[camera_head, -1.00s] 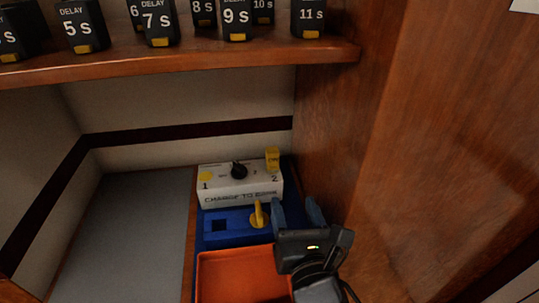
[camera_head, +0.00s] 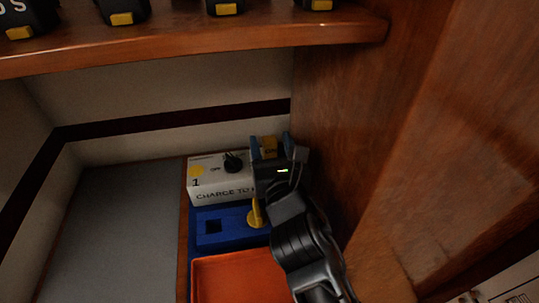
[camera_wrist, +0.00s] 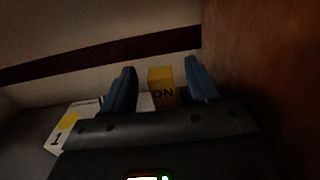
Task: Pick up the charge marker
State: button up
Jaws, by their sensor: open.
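A yellow block marked "ON", which I take as the charge marker (camera_head: 268,146), stands at the right end of the white "CHARGE TO" box (camera_head: 215,183). It also shows in the wrist view (camera_wrist: 162,87). My gripper (camera_head: 270,142) is over that end of the box, with one blue finger on each side of the block. In the wrist view my gripper (camera_wrist: 160,82) is open, with gaps between the block and both fingers. My gripper hides the right part of the box and the block's lower part.
A black knob (camera_head: 233,162) sits on the box. In front are a blue holder (camera_head: 211,243) with a yellow upright piece (camera_head: 257,213) and an orange tray (camera_head: 232,277). A wooden wall (camera_head: 345,120) is close on the right; a shelf (camera_head: 190,47) hangs above.

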jog(key=shift+x, duration=0.95)
jog(key=c, duration=1.1)
